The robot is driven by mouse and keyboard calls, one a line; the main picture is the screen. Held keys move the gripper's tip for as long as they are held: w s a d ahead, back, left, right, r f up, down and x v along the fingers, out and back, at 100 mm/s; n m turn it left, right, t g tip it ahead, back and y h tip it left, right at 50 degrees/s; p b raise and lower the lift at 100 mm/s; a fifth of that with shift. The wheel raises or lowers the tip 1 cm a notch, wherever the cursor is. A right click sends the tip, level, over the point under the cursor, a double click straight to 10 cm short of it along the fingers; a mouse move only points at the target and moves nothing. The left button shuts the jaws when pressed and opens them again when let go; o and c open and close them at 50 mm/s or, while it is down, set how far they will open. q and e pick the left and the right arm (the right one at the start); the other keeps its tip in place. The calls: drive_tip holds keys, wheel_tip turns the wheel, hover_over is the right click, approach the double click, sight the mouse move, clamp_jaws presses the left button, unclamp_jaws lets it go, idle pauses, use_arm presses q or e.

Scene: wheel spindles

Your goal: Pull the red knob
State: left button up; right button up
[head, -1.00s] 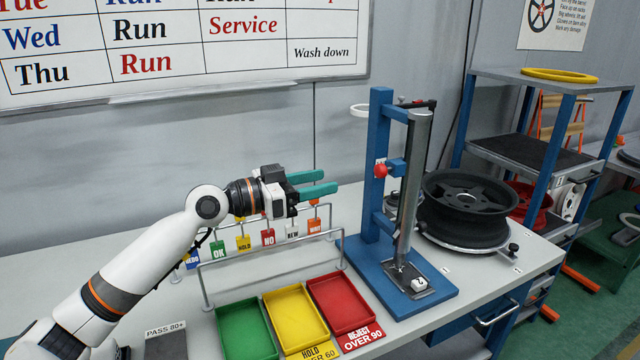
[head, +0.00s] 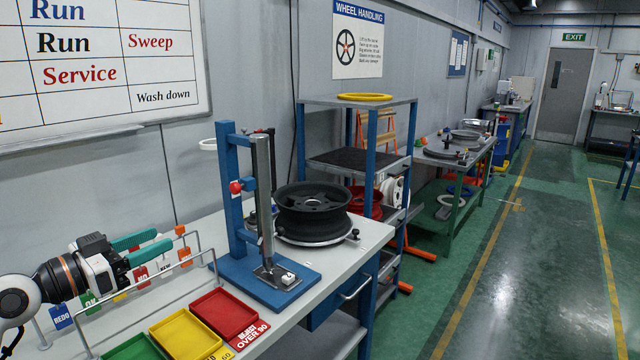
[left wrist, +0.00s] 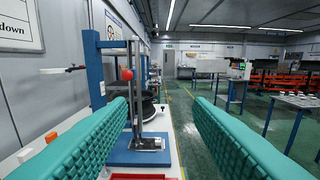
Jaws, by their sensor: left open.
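A metal column stands beside the frame on the same blue base. My left gripper (head: 153,249), with teal fingers, is open and empty, left of the stand and apart from the knob. In the left wrist view its two fingers (left wrist: 160,118) are spread wide. My right gripper is not in view.
A wire rack with coloured tags (head: 142,278) stands below my left gripper. Green, yellow (head: 185,335) and red (head: 224,314) trays lie in front. A dark wheel (head: 312,206) sits right of the stand. A shelf unit (head: 357,102) stands beyond it. Open floor lies to the right.

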use_arm(q)
drive_tip(key=s+d+f+g+y, duration=0.15)
drive_tip(key=s+d+f, duration=0.25)
drive_tip(key=f, duration=0.5)
drive_tip(key=s+d+f+g+y, duration=0.1)
drive_tip(key=s+d+f+g, duration=0.3)
drive_tip(key=f, duration=0.5)
drive_tip(key=s+d+f+g+y, duration=0.1)
drive_tip(key=s+d+f+y, duration=0.15)
drive_tip(key=s+f, duration=0.45)
drive_tip(key=s+a+f+n+g+y, duration=0.1)
drive_tip(key=s+f+n+g+y, duration=0.15)
drive_tip(key=s+f, duration=0.45)
drive_tip(key=s+a+f+n+g+y, duration=0.1)
drive_tip(key=s+f+n+y, duration=0.3)
drive_tip(key=s, duration=0.6)
wheel_tip(320, 180, down, 29)
drive_tip(key=s+m+g, duration=0.1)
drive_tip(key=s+g, duration=0.1)
drive_tip(key=s, duration=0.1)
drive_tip(key=s+a+f+g, duration=0.1)
drive_tip(key=s+a+f, duration=0.2)
drive_tip(key=s+f, duration=1.1)
drive_tip(key=shift+s+a, duration=0.15)
drive_tip(key=shift+s, duration=0.45)
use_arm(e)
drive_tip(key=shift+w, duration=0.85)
use_arm(q)
drive_tip(key=shift+h, duration=0.25)
